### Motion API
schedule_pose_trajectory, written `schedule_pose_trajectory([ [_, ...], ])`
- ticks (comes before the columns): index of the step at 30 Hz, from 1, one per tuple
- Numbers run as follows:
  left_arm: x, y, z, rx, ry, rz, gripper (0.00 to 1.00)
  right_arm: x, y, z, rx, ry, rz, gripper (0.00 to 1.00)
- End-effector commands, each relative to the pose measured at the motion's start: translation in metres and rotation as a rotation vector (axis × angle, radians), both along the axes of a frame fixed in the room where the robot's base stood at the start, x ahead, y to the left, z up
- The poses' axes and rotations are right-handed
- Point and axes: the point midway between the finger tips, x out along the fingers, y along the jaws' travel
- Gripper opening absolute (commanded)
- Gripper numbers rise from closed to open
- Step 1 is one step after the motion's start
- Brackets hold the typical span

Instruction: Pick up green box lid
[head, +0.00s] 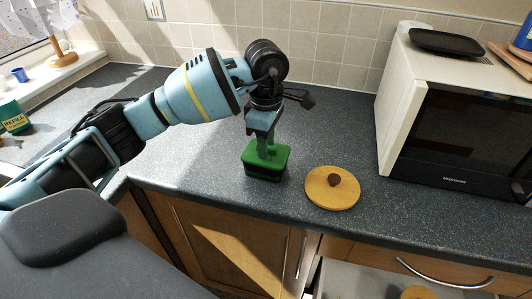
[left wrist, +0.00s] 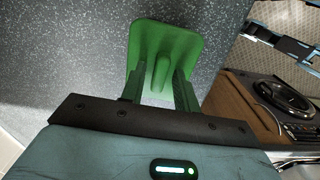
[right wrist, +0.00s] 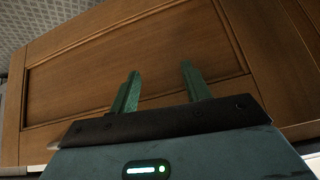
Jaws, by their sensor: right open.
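The green box (head: 265,170) stands on the dark speckled countertop near its front edge, with its green lid (head: 267,154) on top. In the left wrist view the lid (left wrist: 200,45) shows with a raised ridge-like handle (left wrist: 161,75) in its middle. My left gripper (head: 264,143) points down over the lid. In its wrist view the fingers (left wrist: 158,80) are open, one on each side of the handle, with gaps showing. My right gripper (right wrist: 159,72) is open and empty, facing a wooden cabinet door (right wrist: 130,50); it is not in the head view.
A round wooden lid (head: 325,190) with a dark knob lies right of the green box. A microwave (head: 455,125) stands farther right, a black tray (head: 447,42) on top. An open drawer (head: 375,283) is below the counter. The counter behind the box is clear.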

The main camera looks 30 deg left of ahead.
Motion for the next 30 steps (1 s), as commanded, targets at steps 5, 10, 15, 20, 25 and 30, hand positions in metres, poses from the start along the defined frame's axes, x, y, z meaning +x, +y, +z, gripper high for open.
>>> schedule_pose_trajectory([
  [5,0.000,0.000,0.000,0.000,0.000,0.000,0.07,0.000,0.000,0.000,0.000,0.001,0.000,0.47],
  [10,0.000,0.000,0.000,0.000,0.000,0.000,0.00,-0.003,0.000,-0.001,-0.001,0.005,0.000,0.47],
  [15,0.000,0.000,0.001,0.000,0.000,0.000,0.00,-0.007,0.000,-0.001,0.000,0.013,0.000,0.47],
  [20,0.001,0.000,0.006,-0.001,-0.001,0.000,0.00,-0.010,0.000,-0.003,0.000,0.018,0.001,0.47],
  [25,0.001,0.000,0.023,-0.001,-0.002,0.000,0.00,-0.011,0.000,-0.005,-0.001,0.022,0.000,0.47],
  [30,-0.014,-0.006,0.036,0.000,0.001,-0.005,0.00,-0.009,0.000,-0.006,0.000,0.019,0.000,0.47],
])
